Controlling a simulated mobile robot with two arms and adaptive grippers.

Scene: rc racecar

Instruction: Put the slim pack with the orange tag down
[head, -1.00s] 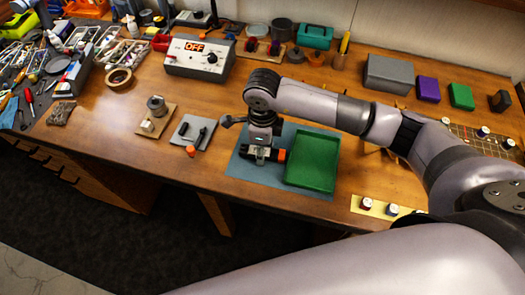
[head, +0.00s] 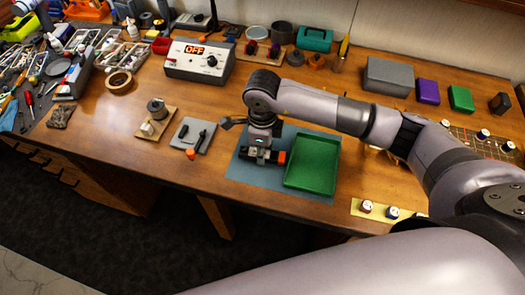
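My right gripper (head: 262,157) points down over the blue-grey mat (head: 240,172), just left of the green tray (head: 312,162). The orange tag (head: 281,157) of the slim pack shows at the gripper's right side, close to the tray's left wall. The pack's dark body is mostly hidden under the gripper. I cannot tell whether the fingers are closed on it or whether it touches the mat. The tray looks empty. My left gripper is out of view.
Left of the mat are a grey plate (head: 194,134) with dark parts and a small board (head: 157,121) with a spool. A power supply (head: 198,59) reading OFF stands behind. A yellow strip (head: 380,209) with small jars lies right of the tray.

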